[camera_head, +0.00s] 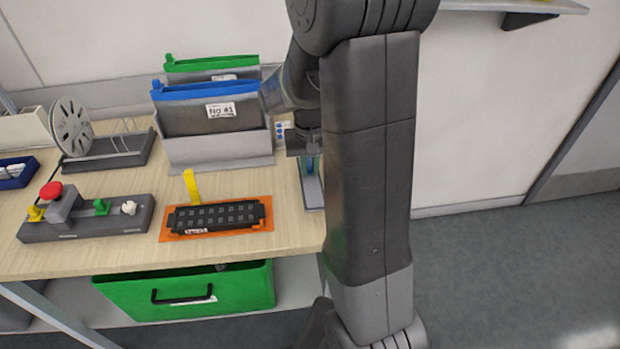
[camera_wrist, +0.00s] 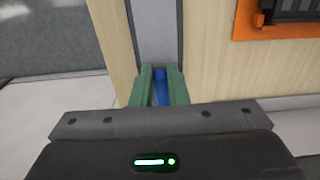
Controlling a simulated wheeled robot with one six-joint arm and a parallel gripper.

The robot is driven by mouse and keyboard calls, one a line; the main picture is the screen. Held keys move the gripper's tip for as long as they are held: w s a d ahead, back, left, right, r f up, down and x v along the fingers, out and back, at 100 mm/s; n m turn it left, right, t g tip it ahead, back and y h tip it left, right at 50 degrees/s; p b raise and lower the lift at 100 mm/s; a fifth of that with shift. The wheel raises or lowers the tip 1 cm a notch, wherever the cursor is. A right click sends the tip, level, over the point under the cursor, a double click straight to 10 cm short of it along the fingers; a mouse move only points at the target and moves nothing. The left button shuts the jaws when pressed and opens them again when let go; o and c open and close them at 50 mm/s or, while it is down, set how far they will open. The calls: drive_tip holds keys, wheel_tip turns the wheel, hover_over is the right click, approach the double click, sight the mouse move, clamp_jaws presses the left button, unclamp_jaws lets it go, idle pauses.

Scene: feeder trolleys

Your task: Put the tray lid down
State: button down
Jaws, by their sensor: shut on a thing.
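The tray lid (camera_head: 313,192) is a narrow grey piece at the right end of the wooden table, partly hidden behind my arm. In the wrist view the grey lid (camera_wrist: 158,28) runs away from my gripper, with a blue part (camera_wrist: 159,88) at its near end. My gripper (camera_wrist: 160,92) has green fingers, one on each side of that blue part, and is shut on it. In the head view my gripper (camera_head: 309,165) is mostly hidden by my arm. The lid looks flat and at or close to the tabletop; I cannot tell if it touches.
A black tray on an orange mat (camera_head: 175,237) lies left of the lid. Grey bins with blue (camera_head: 205,92) and green (camera_head: 210,63) tops stand behind. A control box with a red button (camera_head: 120,220) is farther left. The table's right edge is close to the lid.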

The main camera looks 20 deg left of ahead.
sight(310, 169)
drive_tip(key=shift+f, duration=1.9)
drive_tip(key=shift+f, duration=0.2)
drive_tip(key=c, duration=1.4)
unclamp_jaws()
drive_tip(key=shift+r, duration=0.1)
wheel_tip(310, 169, up, 12)
drive_tip(key=shift+r, duration=0.15)
